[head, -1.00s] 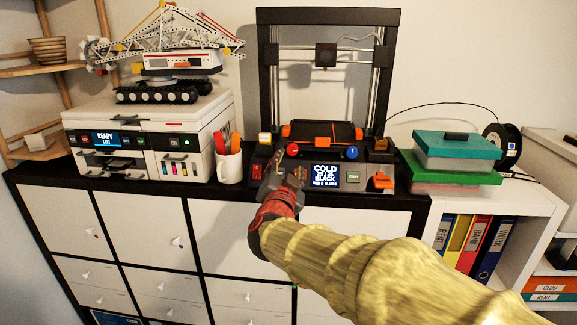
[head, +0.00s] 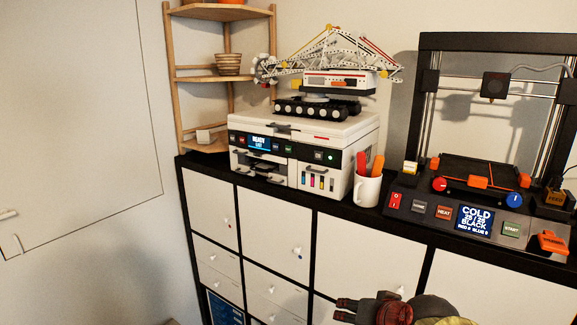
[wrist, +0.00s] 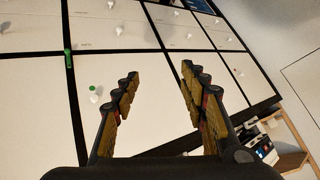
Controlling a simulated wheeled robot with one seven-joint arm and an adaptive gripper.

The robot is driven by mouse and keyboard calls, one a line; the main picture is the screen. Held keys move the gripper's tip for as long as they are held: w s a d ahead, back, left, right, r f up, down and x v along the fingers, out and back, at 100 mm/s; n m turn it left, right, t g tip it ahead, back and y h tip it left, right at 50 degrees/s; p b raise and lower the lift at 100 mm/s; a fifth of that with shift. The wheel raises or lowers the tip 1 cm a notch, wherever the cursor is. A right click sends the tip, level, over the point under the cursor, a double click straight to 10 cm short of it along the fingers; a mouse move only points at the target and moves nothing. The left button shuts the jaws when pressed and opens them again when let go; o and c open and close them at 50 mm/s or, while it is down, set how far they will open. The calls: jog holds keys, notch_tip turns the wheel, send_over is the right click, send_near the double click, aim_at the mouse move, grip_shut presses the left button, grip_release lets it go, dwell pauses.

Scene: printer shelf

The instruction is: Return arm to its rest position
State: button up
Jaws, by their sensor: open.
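My arm is low at the bottom edge of the head view, where my gripper (head: 345,309) shows in front of the white cabinet doors, below the cabinet top. White cabinet doors (wrist: 132,104) with small knobs fill the view beyond the fingers.
The cabinet top carries a white printer (head: 345,140) with a model crane (head: 322,82), a mug (head: 367,189) with orange-red items, and a 3D printer (head: 498,42) with a control panel (head: 432,208). A wooden corner shelf (head: 222,75) stands behind. The left wall side looks clear.

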jog(key=s+d+f+n+g+h+b, duration=0.1)
jog(key=s+d+f+b, duration=0.1)
jog(key=s+f+b, duration=0.4)
jog(key=s+d+f+n+g+b, duration=0.2)
jog(key=s+f+b, duration=0.4)
jog(key=s, duration=0.7)
notch_tip(320, 180, down, 3)
jog(key=shift+s+r+h+b, duration=0.15)
jog(key=shift+r+h+b, duration=0.05)
jog(key=shift+h+b, duration=0.2)
dwell(1.2)
